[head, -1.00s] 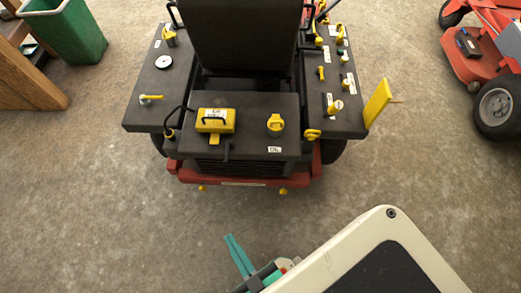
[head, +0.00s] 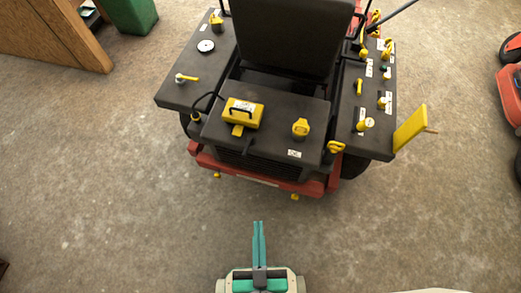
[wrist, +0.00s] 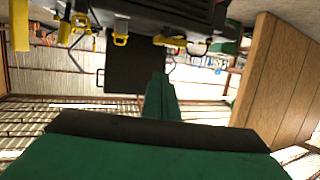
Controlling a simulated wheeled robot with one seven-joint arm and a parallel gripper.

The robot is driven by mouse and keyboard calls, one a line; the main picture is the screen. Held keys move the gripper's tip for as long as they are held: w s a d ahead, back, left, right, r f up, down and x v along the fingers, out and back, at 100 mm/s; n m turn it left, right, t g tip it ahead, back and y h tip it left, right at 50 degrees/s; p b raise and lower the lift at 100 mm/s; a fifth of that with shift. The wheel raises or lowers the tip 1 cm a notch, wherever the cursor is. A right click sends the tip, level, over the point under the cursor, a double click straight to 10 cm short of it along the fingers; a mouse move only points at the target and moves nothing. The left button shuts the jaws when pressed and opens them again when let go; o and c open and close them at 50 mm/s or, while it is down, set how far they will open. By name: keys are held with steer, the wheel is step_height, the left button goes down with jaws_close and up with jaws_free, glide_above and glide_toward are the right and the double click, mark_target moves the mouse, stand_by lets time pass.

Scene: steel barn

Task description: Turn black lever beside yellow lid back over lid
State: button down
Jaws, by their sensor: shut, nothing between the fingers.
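A yellow lid (head: 300,127), a round cap, sits on the dark rear deck of the mower, above a small white label. A yellow box (head: 243,113) with a black handle is on the deck's left part. I cannot be sure which yellow piece is the lid meant. My gripper (head: 259,226) is shut and empty, over the floor behind the mower and apart from it. Its green fingers (wrist: 160,97) show in the wrist view, where the lever cannot be made out.
The mower's red rear bumper (head: 262,181) stands between my gripper and the deck. A yellow flag-like plate (head: 409,128) sticks out at the right. Side panels carry several small yellow levers. A wooden cabinet (head: 50,30) and green bin (head: 132,12) stand upper left.

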mark_target(248, 147)
steer(key=shift+f, duration=0.1)
steer(key=w+d+f+n+g+y, duration=0.15)
steer(key=d+f+n+y, duration=0.4)
steer(key=n, duration=0.75)
steer(key=w+d+f+n+g+y, duration=0.15)
steer(key=d+f+n+y, duration=0.4)
steer(key=n, duration=0.65)
steer(key=w+d+n+g+y, duration=0.1)
steer(key=w+n+g, duration=0.1)
steer(key=w+n, duration=0.5)
steer(key=w+r+n+g+y, duration=0.1)
steer(key=w+n+g, duration=0.2)
steer(key=w+n, duration=0.5)
steer(key=w+d+n+g+y, duration=0.1)
steer(key=w+n+g+y, duration=0.1)
steer(key=w+n, duration=0.6)
steer(key=shift+d+r+n+g, duration=0.1)
steer(key=shift+d+n+g, duration=0.05)
steer(key=shift+n, duration=0.45)
steer(key=shift+d+r+n+g, duration=0.1)
steer(key=shift+d+n+g, duration=0.05)
steer(key=shift+n, duration=0.45)
steer(key=shift+a, duration=0.1)
steer(key=x, duration=1.3)
steer(key=shift+w+a+f, duration=0.1)
steer(key=shift+a+f, duration=0.05)
steer(key=shift+a, duration=0.25)
